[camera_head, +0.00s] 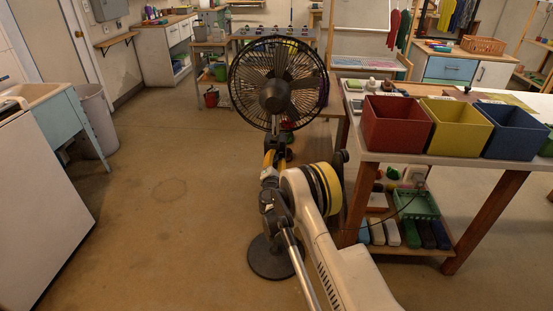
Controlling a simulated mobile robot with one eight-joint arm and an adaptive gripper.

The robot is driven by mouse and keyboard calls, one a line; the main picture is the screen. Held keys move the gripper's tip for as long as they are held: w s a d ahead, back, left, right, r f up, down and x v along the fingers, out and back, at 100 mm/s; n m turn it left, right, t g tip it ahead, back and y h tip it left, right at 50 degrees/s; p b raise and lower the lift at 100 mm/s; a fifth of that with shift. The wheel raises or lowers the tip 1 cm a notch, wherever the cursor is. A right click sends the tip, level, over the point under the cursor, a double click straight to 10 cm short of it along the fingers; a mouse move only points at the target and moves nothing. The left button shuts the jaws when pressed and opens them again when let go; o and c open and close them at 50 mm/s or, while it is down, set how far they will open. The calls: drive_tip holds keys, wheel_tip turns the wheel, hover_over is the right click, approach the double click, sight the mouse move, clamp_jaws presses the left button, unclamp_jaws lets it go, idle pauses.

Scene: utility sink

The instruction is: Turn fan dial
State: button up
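A black pedestal fan (278,84) stands on the floor in the middle of the view, with its round cage upright and its hub facing me. Its round base (266,262) shows on the floor behind my arm. My arm, white with yellow and black bands, reaches up from the lower right in front of the fan's pole. My gripper (281,150) is at the arm's far end, just below the fan cage. It is small and partly hidden by my own arm links, so its fingers cannot be made out. I cannot pick out the fan dial; contact with it cannot be judged.
A worktable (442,160) with a red bin (396,124), a yellow bin (455,127) and a blue bin (515,131) stands close on the right. A utility sink (66,110) and a grey trash can (98,120) are at left. The floor left of the fan is clear.

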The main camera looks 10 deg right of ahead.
drive_tip(key=v, duration=0.7)
drive_tip(key=shift+s, duration=0.25)
drive_tip(key=s+d+r+m+g+h, duration=0.1)
drive_tip(key=d+r+m, duration=0.15)
drive_tip(key=r, duration=0.35)
drive_tip(key=s+d+r+m+g, duration=0.1)
drive_tip(key=d+r+m, duration=0.15)
drive_tip(key=r, duration=0.35)
drive_tip(key=s+d+r+m+g, duration=0.2)
drive_tip(key=s+r+m+g, duration=0.2)
drive_tip(key=s+r+m, duration=0.5)
drive_tip(key=s+a+m+g+y, duration=0.1)
drive_tip(key=s+a+m+y, duration=0.1)
drive_tip(key=s, duration=1)
drive_tip(key=s+a+m+g+y, duration=0.1)
drive_tip(key=s+a+m+y, duration=0.1)
drive_tip(key=s, duration=1)
drive_tip(key=s+a+m+g+y, duration=0.2)
drive_tip(key=s+m, duration=0.2)
drive_tip(key=s, duration=0.8)
drive_tip(key=shift+y, duration=0.3)
